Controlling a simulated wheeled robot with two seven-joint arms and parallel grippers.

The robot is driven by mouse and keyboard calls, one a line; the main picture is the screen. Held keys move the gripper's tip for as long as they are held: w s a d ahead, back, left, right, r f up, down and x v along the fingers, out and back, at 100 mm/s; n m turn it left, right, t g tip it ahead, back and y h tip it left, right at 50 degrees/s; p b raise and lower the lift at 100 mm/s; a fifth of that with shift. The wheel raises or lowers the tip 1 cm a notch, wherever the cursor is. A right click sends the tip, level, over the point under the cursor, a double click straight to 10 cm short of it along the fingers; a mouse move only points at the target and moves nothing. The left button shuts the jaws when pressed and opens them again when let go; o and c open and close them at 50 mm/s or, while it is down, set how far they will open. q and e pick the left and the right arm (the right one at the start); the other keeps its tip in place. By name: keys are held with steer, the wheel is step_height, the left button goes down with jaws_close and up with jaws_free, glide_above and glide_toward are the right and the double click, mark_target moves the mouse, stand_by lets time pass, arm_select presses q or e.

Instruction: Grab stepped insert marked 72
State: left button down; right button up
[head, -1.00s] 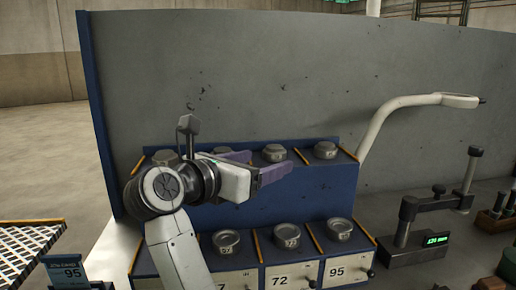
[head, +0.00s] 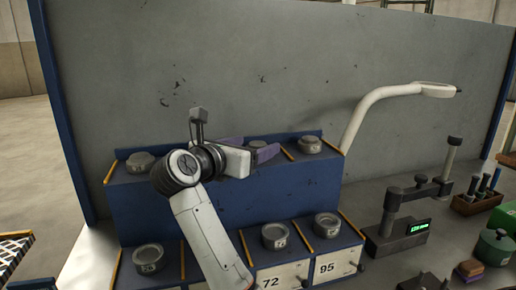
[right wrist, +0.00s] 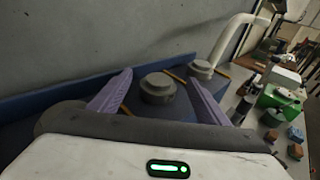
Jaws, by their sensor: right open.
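Grey round stepped inserts sit on a blue two-tier rack. In the lower tier, one insert (head: 275,236) stands above a white label reading 72 (head: 270,283); its own mark is too small to read surely. My right gripper (head: 251,147) is over the upper tier with its purple fingers open. An upper insert (head: 258,143) shows between and behind the fingers. In the right wrist view this insert (right wrist: 158,88) lies between the two spread fingers, apart from both. Its mark is not readable. My left gripper is not in view.
Other upper inserts stand to the right (head: 310,145) and left (head: 140,162). Orange dividers (head: 287,154) separate the places. A grey wall panel (head: 270,70) rises behind. A white curved lamp arm (head: 365,110) and a gauge stand with green display (head: 420,227) are at the right.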

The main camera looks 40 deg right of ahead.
steer(key=shift+w+d+f, duration=0.1)
steer(key=shift+w+d, duration=0.05)
steer(key=shift+d, duration=0.2)
steer(key=shift+c, duration=0.6)
steer(key=c, duration=1.4)
steer(key=shift+c, duration=0.8)
